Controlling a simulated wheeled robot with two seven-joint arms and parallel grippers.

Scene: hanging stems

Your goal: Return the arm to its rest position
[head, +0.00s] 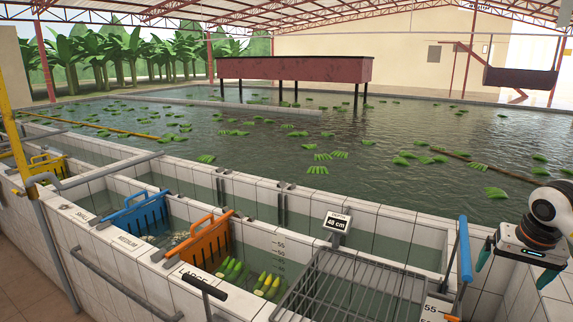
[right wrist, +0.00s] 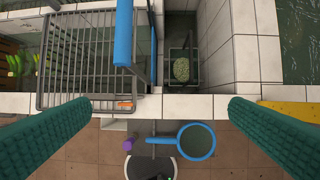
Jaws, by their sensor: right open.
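My right gripper (head: 513,272) is at the right edge of the head view, over the tiled wall at the tank's right end. Its two teal fingers are spread wide with nothing between them. In the right wrist view the same gripper (right wrist: 161,103) shows both ridged teal fingers far apart, above the tiled ledge and brown floor. My white and black wrist shows above it in the head view. My left gripper is in neither view.
A blue-handled bar (head: 465,250) stands just left of my right gripper, beside a metal wire rack (head: 350,290). A blue-rimmed round container (right wrist: 196,141) is below in the wrist view.

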